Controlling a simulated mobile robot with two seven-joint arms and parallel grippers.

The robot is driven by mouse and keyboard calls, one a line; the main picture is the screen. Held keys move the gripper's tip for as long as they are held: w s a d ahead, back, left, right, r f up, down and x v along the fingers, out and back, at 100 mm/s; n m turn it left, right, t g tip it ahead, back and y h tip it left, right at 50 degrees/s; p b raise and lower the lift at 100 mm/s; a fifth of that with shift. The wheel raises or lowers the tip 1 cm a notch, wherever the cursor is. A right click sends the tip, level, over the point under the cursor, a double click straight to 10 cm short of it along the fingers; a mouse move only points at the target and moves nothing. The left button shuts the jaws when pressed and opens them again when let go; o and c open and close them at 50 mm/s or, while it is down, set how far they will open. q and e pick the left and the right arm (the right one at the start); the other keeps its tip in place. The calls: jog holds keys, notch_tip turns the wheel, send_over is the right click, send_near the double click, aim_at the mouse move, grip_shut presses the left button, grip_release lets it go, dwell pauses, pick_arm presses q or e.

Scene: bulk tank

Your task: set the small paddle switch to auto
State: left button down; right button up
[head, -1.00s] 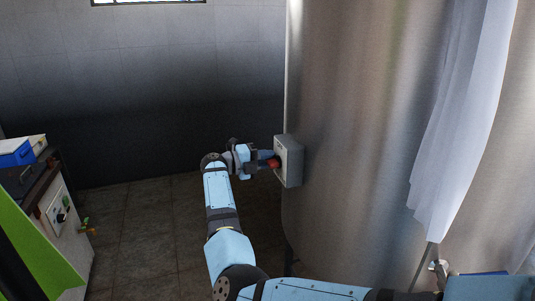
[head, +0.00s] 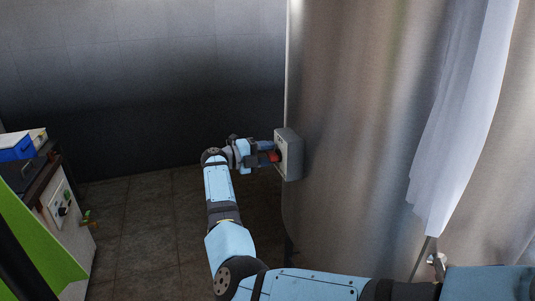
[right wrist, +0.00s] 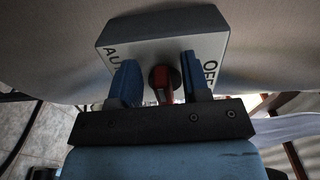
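The switch box (head: 293,157) is a small grey box on the side of the big steel tank. In the right wrist view the box (right wrist: 150,28) carries the labels AUTO, partly hidden, on the left and OFF on the right. Its red paddle (right wrist: 161,82) stands between the blue fingers of my right gripper (right wrist: 157,80), with a visible gap on both sides. The paddle points down toward the gripper, leaning slightly. In the head view the red paddle (head: 274,156) shows at the fingertips of my right gripper (head: 270,157). My left gripper is not in view.
The curved steel tank (head: 350,130) fills the middle right. A white curtain-like sheet (head: 465,120) hangs at the right. A bench (head: 75,235) with a blue box (head: 15,148) stands at the left. The tiled floor (head: 150,225) between is clear.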

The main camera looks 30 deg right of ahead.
jog(key=b+v, duration=0.1)
jog(key=v, duration=1.2)
jog(key=shift+a, duration=0.4)
jog(key=shift+r, duration=0.1)
